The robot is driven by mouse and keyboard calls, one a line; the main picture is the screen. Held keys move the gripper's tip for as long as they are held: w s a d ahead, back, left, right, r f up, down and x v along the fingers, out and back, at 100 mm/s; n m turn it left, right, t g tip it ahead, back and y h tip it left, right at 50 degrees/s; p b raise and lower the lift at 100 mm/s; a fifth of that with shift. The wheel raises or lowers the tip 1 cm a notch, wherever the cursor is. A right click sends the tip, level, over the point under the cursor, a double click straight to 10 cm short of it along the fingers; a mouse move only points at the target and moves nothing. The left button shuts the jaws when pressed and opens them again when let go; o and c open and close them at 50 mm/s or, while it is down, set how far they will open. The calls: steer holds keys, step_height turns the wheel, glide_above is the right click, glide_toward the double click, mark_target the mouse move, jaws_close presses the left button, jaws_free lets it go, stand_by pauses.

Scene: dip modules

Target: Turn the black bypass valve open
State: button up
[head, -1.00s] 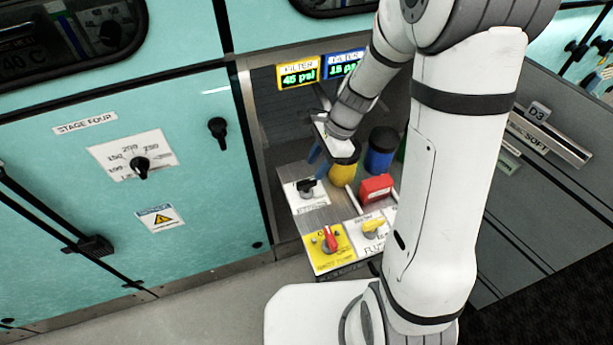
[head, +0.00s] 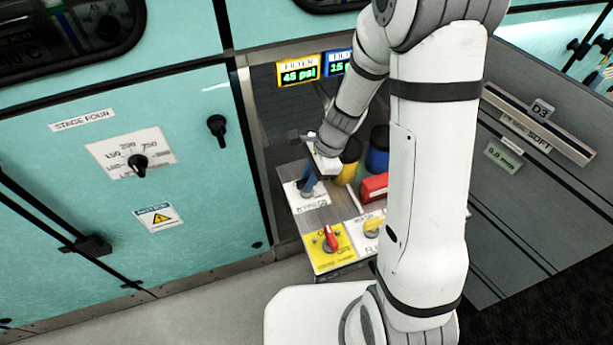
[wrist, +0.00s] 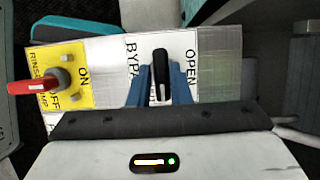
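The black bypass valve handle (wrist: 161,72) stands on a white plate (wrist: 120,55) marked BYPASS, with OPEN printed to its right in the wrist view. The handle points up in that view, between the two words. My gripper (wrist: 160,85) has one blue finger on each side of the handle. The fingers look apart around it; I cannot see clear contact. In the head view my gripper (head: 308,183) is down at the bypass plate (head: 314,205) and hides most of the handle.
A yellow plate with a red-handled rinse pump switch (head: 331,238) is beside the bypass plate. A yellow knob (head: 372,229), a red box (head: 374,187), and yellow (head: 347,172) and blue (head: 377,160) canisters are close by. Cabinet panels stand on both sides.

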jaws_close()
steer(key=shift+a, duration=0.35)
steer(key=shift+d+n, duration=0.35)
steer(key=shift+n, duration=0.05)
steer(key=n, duration=0.2)
steer(key=n+g+p, duration=0.1)
steer(key=n, duration=0.1)
steer(key=shift+w+g+h, duration=0.1)
steer(key=shift+g+h, duration=0.2)
steer(key=shift+h, duration=0.1)
steer(key=n+g+h+p, duration=0.1)
steer(key=n, duration=0.2)
steer(key=shift+a+n, duration=0.15)
steer(key=shift+n, duration=0.15)
steer(key=n, duration=0.2)
steer(key=n+h, duration=0.1)
steer(key=n, duration=0.1)
steer(key=shift+w+a+n+g+h, duration=0.1)
steer(key=shift+n+g+h, duration=0.2)
steer(key=shift+g, duration=0.1)
steer(key=n+h, duration=0.2)
steer(key=n, duration=0.2)
steer(key=shift+a+n, duration=0.1)
steer(key=shift+n, duration=0.3)
